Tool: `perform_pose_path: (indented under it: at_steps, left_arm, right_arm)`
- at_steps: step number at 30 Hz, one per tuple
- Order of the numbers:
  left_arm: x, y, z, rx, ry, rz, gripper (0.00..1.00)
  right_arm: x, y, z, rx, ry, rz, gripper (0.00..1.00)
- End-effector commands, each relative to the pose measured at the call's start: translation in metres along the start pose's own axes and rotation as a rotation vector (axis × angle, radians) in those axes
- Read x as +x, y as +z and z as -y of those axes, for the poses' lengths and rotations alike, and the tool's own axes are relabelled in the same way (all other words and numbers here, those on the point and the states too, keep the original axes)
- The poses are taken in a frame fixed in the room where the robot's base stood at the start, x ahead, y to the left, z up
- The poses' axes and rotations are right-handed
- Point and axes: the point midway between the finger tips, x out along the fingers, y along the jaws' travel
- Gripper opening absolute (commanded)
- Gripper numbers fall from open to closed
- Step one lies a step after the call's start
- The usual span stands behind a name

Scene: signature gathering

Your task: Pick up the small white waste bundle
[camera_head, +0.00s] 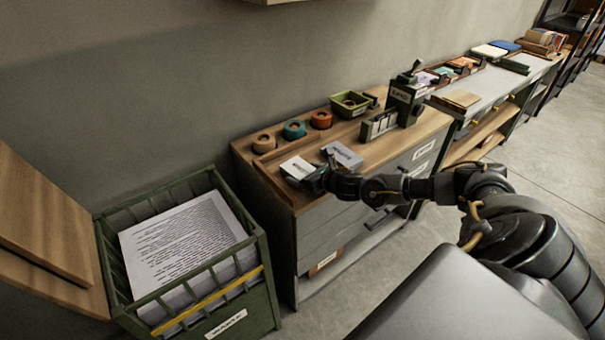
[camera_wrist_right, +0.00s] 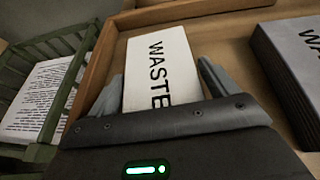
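The small white waste bundle (camera_head: 297,167) lies at the left front of the wooden tray on the cabinet top. In the right wrist view the white bundle (camera_wrist_right: 158,55) shows "WASTE" in black letters. My right gripper (camera_head: 311,181) is at its near end. In the wrist view the fingers of my right gripper (camera_wrist_right: 161,70) are spread, one on each side of the bundle. A narrow gap shows at the right finger; whether the left finger touches cannot be told. The near end of the bundle is hidden by the gripper body. My left gripper is out of view.
A grey bundle (camera_head: 343,155) lies just right of the white one. A green crate (camera_head: 258,238) of printed paper stands at the left. Tape rolls, including a teal one (camera_head: 294,130), line the back. A dark green device (camera_head: 404,101) stands farther right.

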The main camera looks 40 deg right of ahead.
Motion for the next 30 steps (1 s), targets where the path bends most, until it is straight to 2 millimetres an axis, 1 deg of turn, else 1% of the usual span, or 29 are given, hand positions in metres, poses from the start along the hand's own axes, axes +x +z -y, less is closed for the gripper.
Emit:
perform_pose_path:
  at_steps: [1,6,8,9,16,19,23,25,29,30]
  left_arm:
    - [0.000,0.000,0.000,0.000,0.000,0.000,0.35]
    - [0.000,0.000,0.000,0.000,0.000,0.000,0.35]
    - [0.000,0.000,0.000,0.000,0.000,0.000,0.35]
    - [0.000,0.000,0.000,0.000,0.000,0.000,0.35]
    - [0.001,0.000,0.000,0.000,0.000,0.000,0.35]
    - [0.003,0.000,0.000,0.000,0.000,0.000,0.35]
    - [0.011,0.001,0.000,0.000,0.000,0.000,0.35]
    - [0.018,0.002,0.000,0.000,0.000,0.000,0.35]
    - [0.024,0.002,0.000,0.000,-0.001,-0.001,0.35]
    - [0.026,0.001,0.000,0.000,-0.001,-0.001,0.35]
  right_arm:
    - [0.000,0.000,0.000,0.000,0.000,0.000,0.79]
    - [0.000,0.000,0.000,0.000,-0.001,0.000,0.56]
    - [0.000,0.000,0.000,0.000,-0.001,0.000,0.48]
    - [-0.001,0.001,0.001,0.001,-0.001,0.001,0.46]
    - [-0.001,0.001,0.001,0.000,-0.001,0.002,0.46]
    - [-0.002,0.005,0.001,0.000,-0.001,0.002,0.46]
    - [-0.006,0.017,0.001,-0.001,0.000,0.005,0.46]
    - [-0.011,0.029,0.001,-0.003,0.000,0.007,0.46]
    - [-0.048,0.046,0.006,-0.006,-0.002,0.002,0.46]
    - [-0.060,0.052,0.007,-0.006,0.000,0.002,0.46]
